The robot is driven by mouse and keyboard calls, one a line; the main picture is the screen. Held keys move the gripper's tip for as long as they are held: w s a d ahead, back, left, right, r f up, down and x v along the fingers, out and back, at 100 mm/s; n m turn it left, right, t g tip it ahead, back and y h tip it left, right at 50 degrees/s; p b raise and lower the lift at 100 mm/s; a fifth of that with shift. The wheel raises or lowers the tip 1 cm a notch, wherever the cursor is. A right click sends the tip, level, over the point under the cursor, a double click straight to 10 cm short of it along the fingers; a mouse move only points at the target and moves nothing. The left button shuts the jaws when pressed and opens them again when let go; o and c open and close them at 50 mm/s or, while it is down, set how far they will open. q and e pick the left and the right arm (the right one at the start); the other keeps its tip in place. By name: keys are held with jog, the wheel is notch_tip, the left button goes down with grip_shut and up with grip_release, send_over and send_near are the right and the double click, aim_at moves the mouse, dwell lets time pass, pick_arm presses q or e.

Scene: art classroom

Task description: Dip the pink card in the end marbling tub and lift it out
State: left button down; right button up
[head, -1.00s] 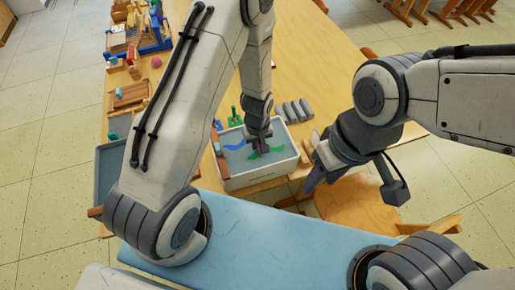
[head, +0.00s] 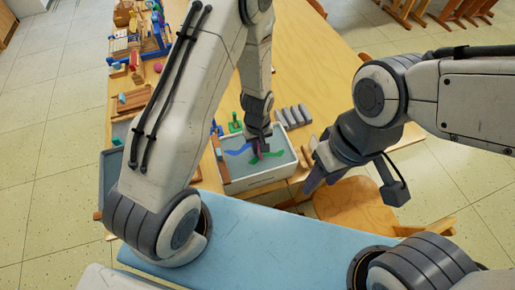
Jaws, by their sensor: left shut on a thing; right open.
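My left gripper (head: 258,139) is over the white marbling tub (head: 262,181) at the near end of the table, pointing down into it. It is shut on the pink card (head: 263,148), of which only a small dark pinkish sliver shows under the fingers. The card's lower part is at or in the grey liquid, which has blue and green swirls; I cannot tell how deep. My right gripper (head: 316,168) is open and empty, just right of the tub.
Several grey blocks (head: 293,116) stand behind the tub, and a green stamp-like thing (head: 235,122) stands behind its left part. A grey tray (head: 112,170) is at the left edge. A wooden chair (head: 355,205) stands close at the right.

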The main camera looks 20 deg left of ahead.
pick_arm(q)
jog(key=shift+r+p, duration=2.7)
jog(key=shift+r, duration=0.8)
jog(key=shift+r+p, duration=2.3)
jog(key=shift+r, duration=0.5)
jog(key=shift+f, duration=0.1)
